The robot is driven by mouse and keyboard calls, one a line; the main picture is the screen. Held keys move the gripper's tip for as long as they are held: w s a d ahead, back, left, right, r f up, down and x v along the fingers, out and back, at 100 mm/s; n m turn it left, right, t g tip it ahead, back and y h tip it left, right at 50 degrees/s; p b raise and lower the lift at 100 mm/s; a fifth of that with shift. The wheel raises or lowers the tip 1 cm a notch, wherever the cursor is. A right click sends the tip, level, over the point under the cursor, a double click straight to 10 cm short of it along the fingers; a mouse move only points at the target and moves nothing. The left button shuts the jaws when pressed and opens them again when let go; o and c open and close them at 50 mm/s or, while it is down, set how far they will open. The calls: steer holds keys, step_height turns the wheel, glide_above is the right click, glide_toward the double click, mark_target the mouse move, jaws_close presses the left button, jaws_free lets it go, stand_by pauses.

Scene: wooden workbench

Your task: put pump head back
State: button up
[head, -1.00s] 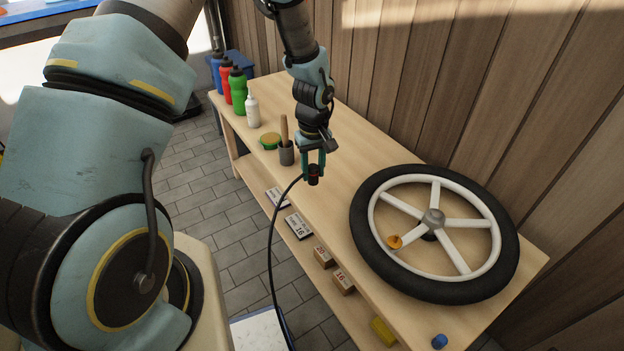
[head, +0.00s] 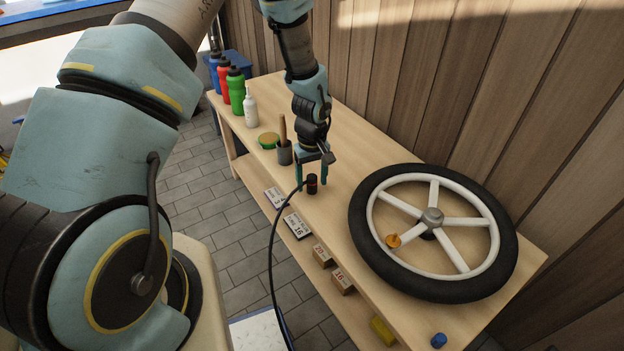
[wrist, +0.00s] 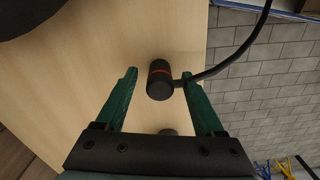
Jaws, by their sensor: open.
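The pump head (head: 312,184) is a small black cylinder with a red-orange band. It appears to stand upright on the bench near its front edge, with a black hose (head: 272,243) hanging from it over the edge. My gripper (head: 312,178) is open, with one green finger on each side of the pump head. In the wrist view the pump head (wrist: 160,80) shows between the spread fingertips, with gaps visible on both sides. The hose (wrist: 232,58) leaves it past the right finger.
A wheel with a black tyre (head: 366,248) lies on the bench to the right, an orange part (head: 393,241) on it. Boxes sit on the lower shelf.

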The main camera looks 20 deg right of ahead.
mark_target(312, 176)
step_height(312, 176, up, 12)
steer(key=w+a+r, duration=0.1)
steer(key=a+r, duration=0.3)
steer(key=a, duration=0.3)
steer(key=w+a+r, duration=0.2)
steer(key=a+r, duration=0.2)
steer(key=a, duration=0.3)
steer(key=s+a+r, duration=0.2)
steer(key=s+a, duration=0.1)
steer(key=a, duration=0.5)
steer(key=s+a+r+m+t, duration=0.1)
steer(key=s+a+r, duration=0.2)
steer(key=a, duration=0.5)
steer(key=shift+s+r+t, duration=0.15)
steer(key=shift+s+t, duration=0.15)
steer(key=shift+s, duration=0.2)
steer(key=shift+a, duration=0.1)
